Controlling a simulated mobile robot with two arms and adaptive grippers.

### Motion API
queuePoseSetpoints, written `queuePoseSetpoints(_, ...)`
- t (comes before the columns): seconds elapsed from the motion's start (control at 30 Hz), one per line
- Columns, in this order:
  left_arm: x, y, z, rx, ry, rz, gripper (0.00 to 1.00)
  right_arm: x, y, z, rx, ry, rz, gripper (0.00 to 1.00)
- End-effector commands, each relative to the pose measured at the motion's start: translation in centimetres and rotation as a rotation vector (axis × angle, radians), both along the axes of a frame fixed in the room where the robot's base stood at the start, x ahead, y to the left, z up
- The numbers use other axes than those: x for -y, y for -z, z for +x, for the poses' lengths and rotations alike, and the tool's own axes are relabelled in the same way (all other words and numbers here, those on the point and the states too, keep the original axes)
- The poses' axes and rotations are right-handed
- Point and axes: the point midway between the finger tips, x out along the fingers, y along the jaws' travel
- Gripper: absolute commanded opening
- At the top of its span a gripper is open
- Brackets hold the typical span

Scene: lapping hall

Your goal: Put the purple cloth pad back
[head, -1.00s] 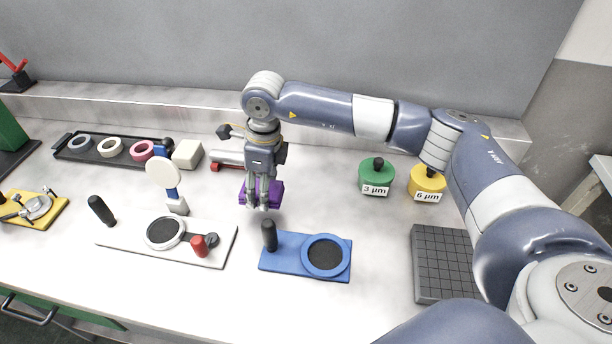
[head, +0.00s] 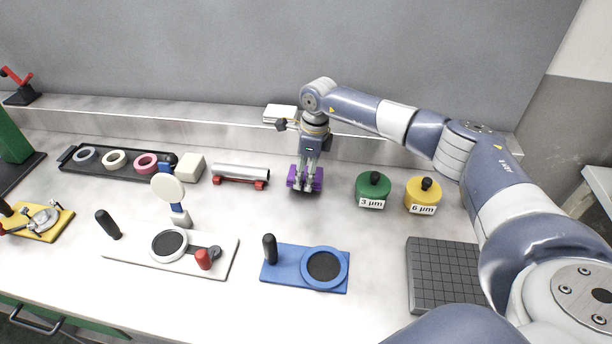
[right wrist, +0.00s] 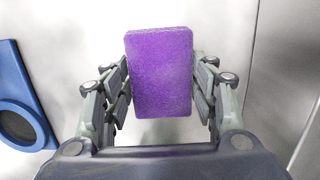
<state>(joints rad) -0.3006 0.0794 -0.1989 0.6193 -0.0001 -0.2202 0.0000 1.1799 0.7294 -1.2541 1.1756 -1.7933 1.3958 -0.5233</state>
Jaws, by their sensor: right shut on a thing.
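The purple cloth pad (head: 319,181) is a small block at the back middle of the bench in the head view. My right gripper (head: 305,187) points down and is shut on it, with fingers on both sides. In the right wrist view the pad (right wrist: 162,72) sits between the two fingers of the gripper (right wrist: 161,85). I cannot tell whether the pad touches the bench or hangs just above it. My left gripper is not in view.
A silver cylinder on red feet (head: 240,174) lies left of the pad. Green (head: 373,188) and yellow (head: 422,194) pots stand right. A blue plate (head: 283,278) is in front, a grey gridded block (head: 440,280) front right.

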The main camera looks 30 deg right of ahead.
Motion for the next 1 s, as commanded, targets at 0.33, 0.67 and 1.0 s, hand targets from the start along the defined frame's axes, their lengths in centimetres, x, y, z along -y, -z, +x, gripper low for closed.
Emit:
queuePoseSetpoints(0.33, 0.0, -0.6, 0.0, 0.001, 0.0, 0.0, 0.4, 0.0, 2.1, 0.0, 0.0, 0.0, 0.0, 0.27)
queuePoseSetpoints(0.67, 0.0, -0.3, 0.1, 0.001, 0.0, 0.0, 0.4, 0.0, 2.4, 0.0, -0.001, 0.001, -0.001, 0.73)
queuePoseSetpoints(1.0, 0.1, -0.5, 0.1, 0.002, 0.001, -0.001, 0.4, 0.0, 2.2, 0.0, -0.001, 0.0, -0.001, 0.73)
